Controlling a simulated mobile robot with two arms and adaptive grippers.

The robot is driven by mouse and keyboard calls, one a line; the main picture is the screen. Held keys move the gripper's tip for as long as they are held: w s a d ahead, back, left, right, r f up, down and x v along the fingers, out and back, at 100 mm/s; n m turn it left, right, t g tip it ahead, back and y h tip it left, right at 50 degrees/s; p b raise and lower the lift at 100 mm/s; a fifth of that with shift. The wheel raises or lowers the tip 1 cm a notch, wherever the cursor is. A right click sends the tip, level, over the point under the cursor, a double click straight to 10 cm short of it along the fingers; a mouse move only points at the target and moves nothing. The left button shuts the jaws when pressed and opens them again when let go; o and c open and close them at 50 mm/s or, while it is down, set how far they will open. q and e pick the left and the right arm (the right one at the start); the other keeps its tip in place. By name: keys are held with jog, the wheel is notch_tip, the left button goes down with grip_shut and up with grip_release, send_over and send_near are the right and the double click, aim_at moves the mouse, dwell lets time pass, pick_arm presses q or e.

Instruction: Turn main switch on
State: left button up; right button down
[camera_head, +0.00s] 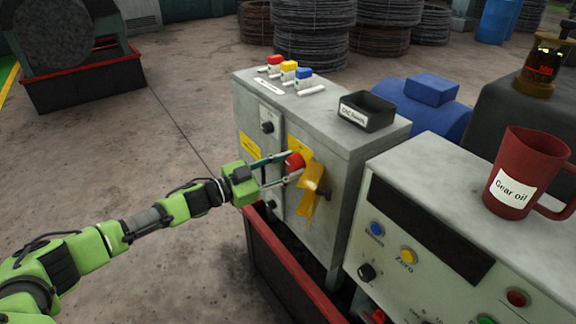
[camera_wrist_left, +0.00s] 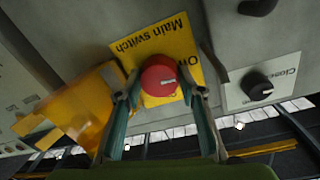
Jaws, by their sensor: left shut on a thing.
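The main switch is a round red knob (camera_head: 294,160) on a yellow plate on the front of the grey cabinet (camera_head: 345,165). In the left wrist view the knob (camera_wrist_left: 158,78) sits in front of the yellow plate (camera_wrist_left: 165,45), which reads "Main switch" upside down. My left gripper (camera_head: 284,167) has one finger on each side of the knob and is shut on it. A yellow cover (camera_head: 309,190) hangs swung aside, beside the knob; it also shows in the left wrist view (camera_wrist_left: 85,108). The knob's pointer mark is too small to read surely. My right gripper is out of view.
A black knob (camera_head: 267,127) sits on the same front. Red, yellow and blue levers (camera_head: 289,69) and a black tray (camera_head: 367,111) are on the cabinet top. A control box with buttons (camera_head: 408,256) and a red mug (camera_head: 520,170) stand at right.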

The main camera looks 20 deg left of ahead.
pick_arm(q)
jog(key=m, duration=0.4)
jog(key=shift+r, duration=0.1)
jog(key=m, duration=0.4)
jog(key=shift+m+y, duration=0.3)
jog(key=m, duration=0.3)
jog(key=shift+s+d, duration=0.1)
jog(key=shift+m+y+b, duration=0.3)
jog(key=shift+m+b, duration=0.05)
jog(key=shift+m, duration=1.65)
jog(key=o, duration=1.1)
jog(key=v, duration=1.2)
